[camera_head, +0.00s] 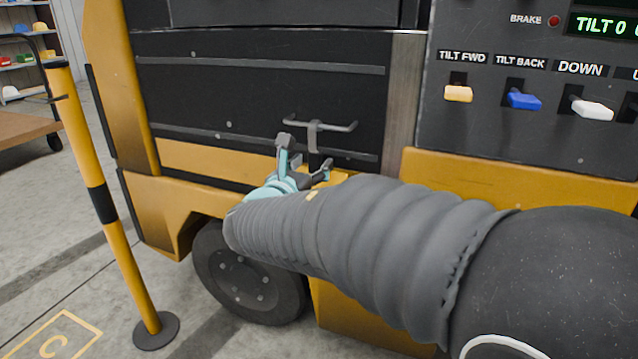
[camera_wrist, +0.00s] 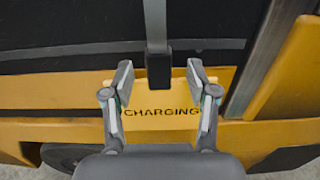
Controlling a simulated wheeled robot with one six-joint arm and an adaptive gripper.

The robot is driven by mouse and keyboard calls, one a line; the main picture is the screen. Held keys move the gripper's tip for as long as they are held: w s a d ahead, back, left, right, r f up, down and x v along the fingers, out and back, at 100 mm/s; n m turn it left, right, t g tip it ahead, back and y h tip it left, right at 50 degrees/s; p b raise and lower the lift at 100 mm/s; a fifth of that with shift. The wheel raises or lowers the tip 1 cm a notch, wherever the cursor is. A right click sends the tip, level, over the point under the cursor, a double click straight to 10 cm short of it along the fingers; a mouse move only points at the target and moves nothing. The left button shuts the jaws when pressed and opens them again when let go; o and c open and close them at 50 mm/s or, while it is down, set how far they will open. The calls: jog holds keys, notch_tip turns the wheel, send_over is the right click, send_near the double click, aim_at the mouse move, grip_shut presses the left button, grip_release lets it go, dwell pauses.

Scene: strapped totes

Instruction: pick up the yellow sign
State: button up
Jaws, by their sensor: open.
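The yellow sign (camera_wrist: 160,126), lettered CHARGING, hangs upright against the truck's side in the wrist view. A grey strap (camera_wrist: 156,28) with a dark clip (camera_wrist: 159,71) comes down to its top middle. My gripper (camera_wrist: 160,78) is open, with one finger on each side of the clip and in front of the sign. I cannot tell whether the fingers touch it. In the head view my gripper (camera_head: 305,158) is just below a grey bar (camera_head: 338,127) on the truck's side, and my arm hides most of the sign.
The yellow and black truck (camera_head: 215,160) fills the middle, with a wheel (camera_head: 245,275) below. A panel with yellow, blue and white switches (camera_head: 525,98) is at the upper right. A striped post (camera_head: 103,205) stands at the left.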

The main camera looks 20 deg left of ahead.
aim_at(313, 162)
jog(key=w, duration=0.3)
jog(key=shift+w+f, duration=0.1)
grip_shut()
